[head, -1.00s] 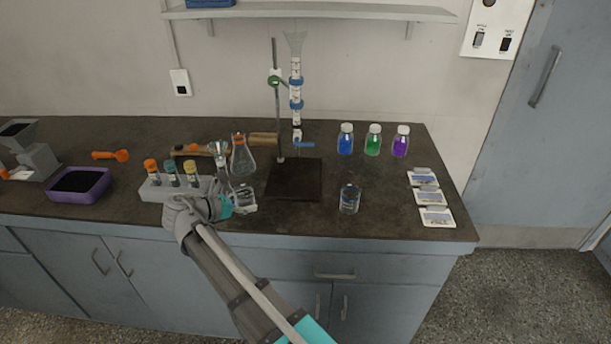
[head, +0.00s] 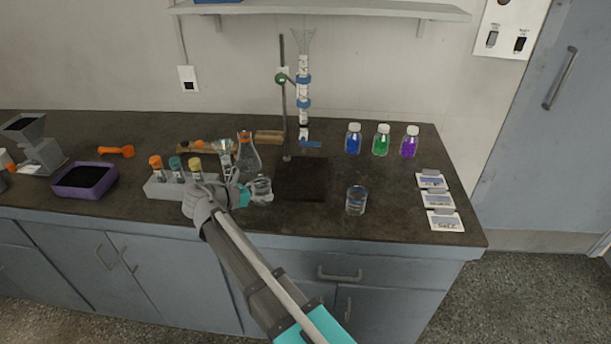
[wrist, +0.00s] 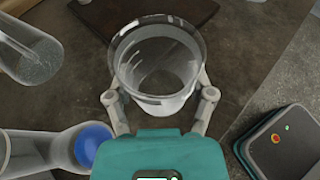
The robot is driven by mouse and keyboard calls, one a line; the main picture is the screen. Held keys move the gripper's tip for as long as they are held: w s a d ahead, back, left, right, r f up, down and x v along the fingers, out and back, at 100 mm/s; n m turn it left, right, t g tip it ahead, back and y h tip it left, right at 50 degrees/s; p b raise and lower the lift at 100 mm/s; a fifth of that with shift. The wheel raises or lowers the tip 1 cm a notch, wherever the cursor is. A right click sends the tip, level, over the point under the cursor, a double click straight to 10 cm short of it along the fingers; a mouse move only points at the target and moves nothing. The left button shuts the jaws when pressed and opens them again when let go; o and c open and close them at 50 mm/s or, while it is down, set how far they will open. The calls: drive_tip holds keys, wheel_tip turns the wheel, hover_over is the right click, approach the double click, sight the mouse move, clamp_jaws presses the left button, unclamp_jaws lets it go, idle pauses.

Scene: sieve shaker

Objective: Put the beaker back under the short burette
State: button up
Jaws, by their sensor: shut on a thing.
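My gripper (head: 243,195) is shut on a clear glass beaker (head: 261,188), just left of the burette stand's dark base plate (head: 318,188). In the wrist view the beaker (wrist: 158,85) sits between the two fingers, its open rim facing the camera. The burette (head: 303,95) is clamped upright on the stand, with blue clamps and a blue tap above the plate. No beaker stands on the visible part of the plate. A second glass beaker (head: 356,200) stands on the bench right of the plate. I cannot tell whether the held beaker touches the bench.
A rack (head: 170,190) with capped tubes, a funnel (head: 224,152) and an orange-topped flask (head: 248,155) are close to my gripper. Blue (head: 353,140), green (head: 381,141) and purple (head: 409,142) bottles stand at the right rear. Cards (head: 442,221) lie at the right edge.

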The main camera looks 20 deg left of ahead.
approach(304, 182)
drive_tip(key=w+d, duration=0.1)
drive_tip(key=w, duration=0.1)
drive_tip(key=w+d+r, duration=0.1)
drive_tip(key=w, duration=0.1)
drive_tip(key=shift+d, duration=0.25)
drive_tip(key=shift+w+d, duration=0.15)
drive_tip(key=shift+w, duration=0.1)
drive_tip(key=x, duration=0.4)
drive_tip(key=shift+w+d+r+b, duration=0.1)
drive_tip(key=shift+w+r+b, duration=0.1)
drive_tip(key=shift+r+b, duration=0.2)
drive_tip(key=shift+f+b, duration=0.4)
drive_tip(key=shift+s+f, duration=0.1)
drive_tip(key=shift+f, duration=0.05)
drive_tip(key=o, duration=1.1)
